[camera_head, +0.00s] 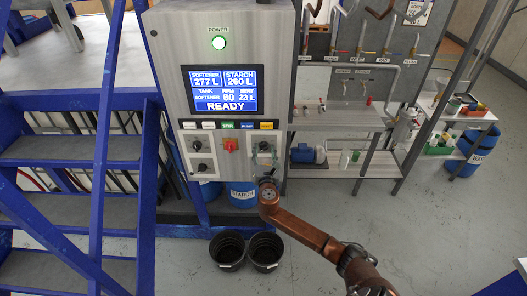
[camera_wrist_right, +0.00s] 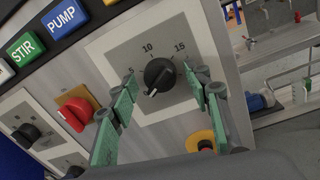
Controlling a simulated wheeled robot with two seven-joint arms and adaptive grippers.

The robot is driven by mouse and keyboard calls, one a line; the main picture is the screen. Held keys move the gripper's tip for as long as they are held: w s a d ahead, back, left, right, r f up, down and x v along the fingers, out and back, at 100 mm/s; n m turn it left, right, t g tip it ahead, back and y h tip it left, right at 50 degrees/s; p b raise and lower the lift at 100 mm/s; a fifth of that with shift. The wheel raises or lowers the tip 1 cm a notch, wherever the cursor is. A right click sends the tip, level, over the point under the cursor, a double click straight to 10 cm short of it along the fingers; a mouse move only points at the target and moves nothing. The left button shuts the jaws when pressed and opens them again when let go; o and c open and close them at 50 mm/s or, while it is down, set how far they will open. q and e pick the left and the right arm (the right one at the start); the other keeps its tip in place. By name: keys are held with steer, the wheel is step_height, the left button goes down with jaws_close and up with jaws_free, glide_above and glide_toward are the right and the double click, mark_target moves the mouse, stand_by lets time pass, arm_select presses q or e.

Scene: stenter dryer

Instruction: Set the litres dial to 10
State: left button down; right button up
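The litres dial (camera_wrist_right: 159,75) is a black round knob on a grey plate marked 5, 10 and 15. In the right wrist view its white mark points down and slightly left, away from the 10 at the top. My right gripper (camera_wrist_right: 163,80) is open, with one green finger on each side of the knob. Gaps show between the fingers and the knob, so I see no grip on it. In the head view the right gripper (camera_head: 266,160) is in front of the panel's lower right and partly hides the dial. My left gripper is not in view.
A red switch (camera_wrist_right: 76,114) and black knobs sit left of the dial; a yellow-ringed button (camera_wrist_right: 202,142) is below it. The display (camera_head: 222,91) reads READY. Two black buckets (camera_head: 229,249) stand on the floor below. Blue stairs (camera_head: 75,150) are at left.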

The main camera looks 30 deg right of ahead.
steer(key=shift+a, duration=0.1)
steer(key=c, duration=1)
steer(key=shift+f+m+h+b, duration=0.1)
steer(key=shift+m+h+b, duration=0.35)
steer(key=shift+m+b, duration=4.85)
steer(key=shift+f+m+h+b, duration=0.1)
steer(key=shift+m+h+b, duration=0.35)
steer(key=shift+m+b, duration=4.85)
steer(key=m+p, duration=0.3)
steer(key=m, duration=0.1)
